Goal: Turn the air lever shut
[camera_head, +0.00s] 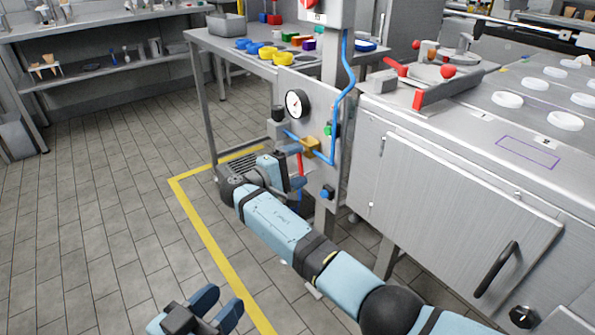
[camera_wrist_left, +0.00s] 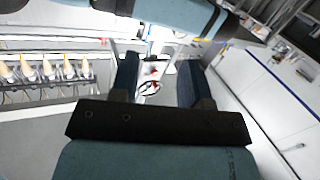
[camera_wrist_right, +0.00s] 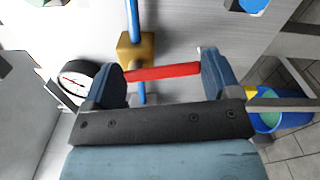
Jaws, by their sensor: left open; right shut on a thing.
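The red air lever (camera_head: 300,168) points downward from a brass valve block (camera_head: 311,147) on a grey upright panel. In the right wrist view the lever (camera_wrist_right: 165,72) lies crosswise to the blue pipe (camera_wrist_right: 134,14) running through the brass block (camera_wrist_right: 135,50). My right gripper (camera_wrist_right: 163,76) is shut on the lever, which spans between its two fingers. In the head view my right gripper (camera_head: 290,170) partly covers the lever's surroundings. My left gripper (camera_head: 222,303) is open and empty above the floor, low in the head view, far from the panel.
A round gauge (camera_head: 296,104) sits on the panel above the valve, with a blue hose (camera_head: 346,75) at its right. A steel cabinet (camera_head: 450,195) stands right of the panel. A table (camera_head: 225,45) with coloured rings is behind. The floor at left is clear.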

